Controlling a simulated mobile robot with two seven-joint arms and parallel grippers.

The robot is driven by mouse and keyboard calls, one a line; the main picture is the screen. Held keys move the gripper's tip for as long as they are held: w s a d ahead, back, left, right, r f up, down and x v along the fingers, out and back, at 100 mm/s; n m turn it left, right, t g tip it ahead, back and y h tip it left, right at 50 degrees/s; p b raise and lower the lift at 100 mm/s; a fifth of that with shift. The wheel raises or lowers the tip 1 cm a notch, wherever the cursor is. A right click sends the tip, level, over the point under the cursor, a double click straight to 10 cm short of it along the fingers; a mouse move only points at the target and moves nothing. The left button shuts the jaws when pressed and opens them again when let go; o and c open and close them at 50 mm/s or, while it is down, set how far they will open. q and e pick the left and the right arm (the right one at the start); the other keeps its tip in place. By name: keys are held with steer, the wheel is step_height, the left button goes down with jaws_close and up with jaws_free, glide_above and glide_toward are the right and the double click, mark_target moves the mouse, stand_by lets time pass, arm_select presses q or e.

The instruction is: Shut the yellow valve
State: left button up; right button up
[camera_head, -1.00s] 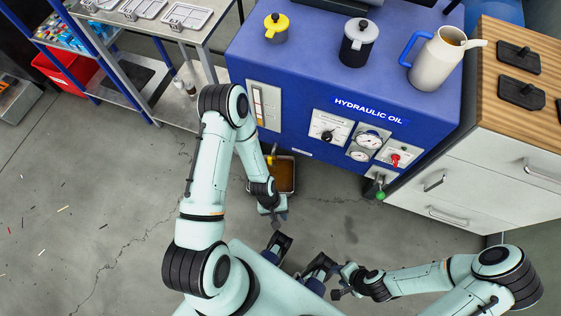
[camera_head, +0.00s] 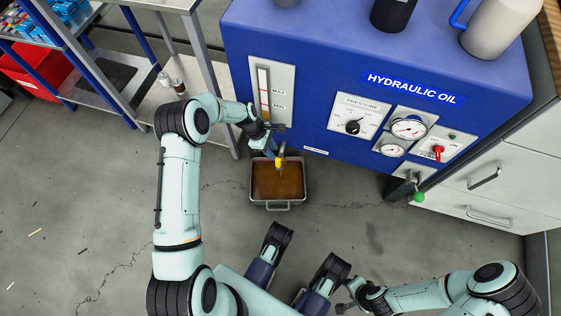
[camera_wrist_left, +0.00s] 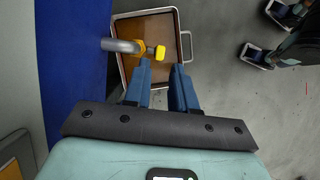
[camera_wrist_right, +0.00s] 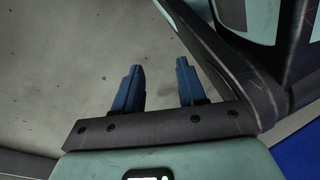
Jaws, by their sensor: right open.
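The yellow valve (camera_head: 279,162) is on a grey spout low on the front of the blue hydraulic oil unit (camera_head: 330,60). It hangs over a metal tray (camera_head: 278,206) holding brown liquid. In the left wrist view the yellow handle (camera_wrist_left: 155,52) lies just beyond my fingertips, apart from them. My left gripper (camera_head: 270,142) is beside the spout; in its wrist view (camera_wrist_left: 164,72) the blue fingers are apart with nothing between them. My right gripper (camera_head: 344,300) is low in the head view; its wrist view (camera_wrist_right: 158,72) shows fingers apart and empty over the floor.
A sight gauge (camera_head: 264,92) is on the panel above the valve. Dials, a red switch (camera_head: 438,151) and a green-knobbed lever (camera_head: 417,197) are to the right. A metal shelf (camera_head: 90,75) stands at the left.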

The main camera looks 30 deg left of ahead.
mark_target(278, 159)
arm_select(q)
steer(key=b+x, duration=0.2)
steer(key=x, duration=0.7)
steer(key=shift+f, duration=0.2)
arm_select(e)
steer(key=s+f+g, duration=0.1)
steer(key=s+f, duration=0.2)
steer(key=s, duration=0.2)
steer(key=shift+s+d+g, duration=0.2)
steer(key=shift+d+g, duration=0.05)
steer(key=shift+g, duration=0.15)
arm_select(q)
jaws_close()
arm_select(e)
steer(key=shift+r, duration=0.1)
